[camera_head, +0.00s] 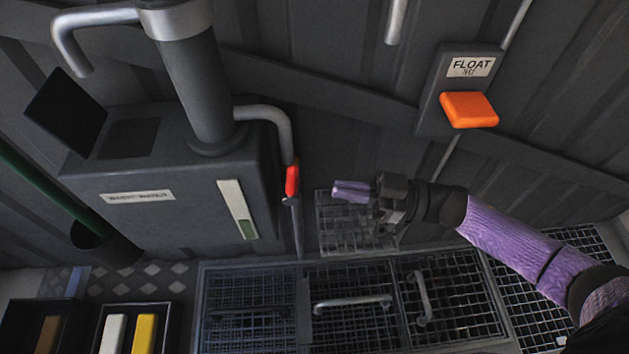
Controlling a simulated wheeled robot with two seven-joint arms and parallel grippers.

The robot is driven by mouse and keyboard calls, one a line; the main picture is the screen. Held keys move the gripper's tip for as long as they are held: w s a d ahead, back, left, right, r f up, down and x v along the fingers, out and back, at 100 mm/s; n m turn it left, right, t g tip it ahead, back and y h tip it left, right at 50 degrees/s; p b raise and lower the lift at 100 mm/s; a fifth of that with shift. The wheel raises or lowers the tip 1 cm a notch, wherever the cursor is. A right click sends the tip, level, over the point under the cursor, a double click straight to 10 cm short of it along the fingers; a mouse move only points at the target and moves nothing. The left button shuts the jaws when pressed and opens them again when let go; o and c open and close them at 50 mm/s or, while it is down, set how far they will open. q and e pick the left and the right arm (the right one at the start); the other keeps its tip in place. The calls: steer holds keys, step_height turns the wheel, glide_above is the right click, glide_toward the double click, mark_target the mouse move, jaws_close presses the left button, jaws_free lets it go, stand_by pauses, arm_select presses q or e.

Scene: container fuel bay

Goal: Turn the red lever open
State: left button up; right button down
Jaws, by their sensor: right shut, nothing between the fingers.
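The red lever (292,181) is small and sits on the thin pipe that bends down from the right side of the dark tank. It stands roughly in line with that pipe. My right gripper (340,191) comes in from the right on a purple arm. Its fingers are shut and empty, and point left toward the lever. In the picture a gap shows between the fingertips and the lever; the depth between them is hard to judge. My left gripper is not in view.
The dark tank (160,205) with a thick pipe stands at the left. An orange float switch (469,109) is on the wall at upper right. Metal grates with handles (352,302) cover the floor. Bins with white and yellow items (143,334) are at lower left.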

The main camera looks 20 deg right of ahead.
mark_target(291, 175)
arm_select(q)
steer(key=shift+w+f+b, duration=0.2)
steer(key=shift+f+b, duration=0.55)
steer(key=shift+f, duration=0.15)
arm_select(e)
steer(key=x, duration=0.5)
arm_select(q)
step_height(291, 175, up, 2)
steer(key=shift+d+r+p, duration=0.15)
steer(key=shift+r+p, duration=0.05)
steer(key=shift+p, duration=1)
arm_select(e)
steer(key=shift+w+a+r, duration=0.25)
steer(key=shift+a+r, duration=0.2)
steer(key=shift+a, duration=0.05)
